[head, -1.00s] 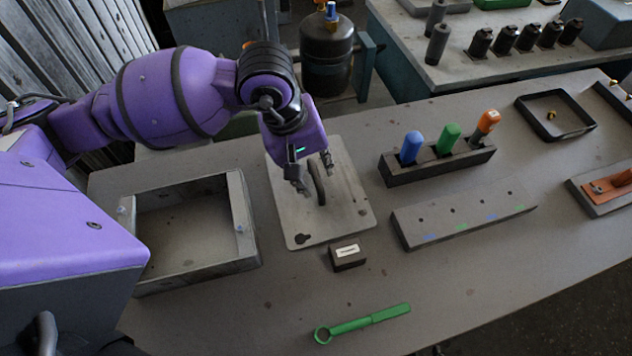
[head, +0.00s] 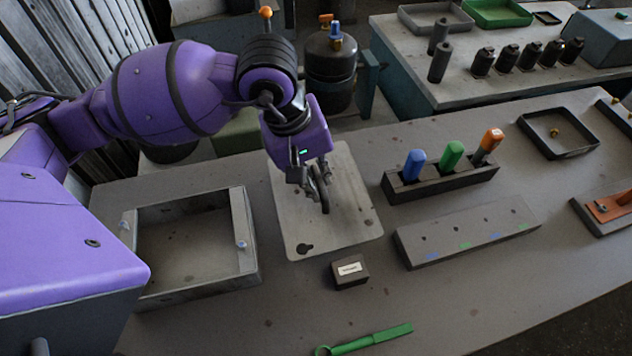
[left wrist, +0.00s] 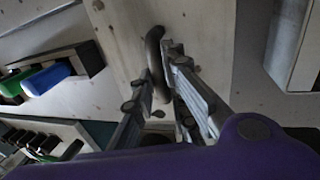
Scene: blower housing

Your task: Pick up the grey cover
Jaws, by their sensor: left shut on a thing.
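The grey cover (head: 345,230) is a flat plate with a dark arched handle (head: 325,203). It lies on the bench in the head view, right of the open box. My left gripper (head: 317,190) is over the plate, its fingers shut on the handle. In the left wrist view the fingers (left wrist: 166,72) are on either side of the dark handle (left wrist: 152,50), with the cover (left wrist: 122,22) behind it. The cover appears flat on the bench; I cannot tell any lift. My right gripper is not in view.
An open grey housing box (head: 250,225) stands left of the cover. A small labelled block (head: 350,272) sits close to its front edge. A holder (head: 440,183) with blue, green and orange handled tools stands right, behind a long drilled block (head: 467,235). A green wrench (head: 365,341) lies in front.

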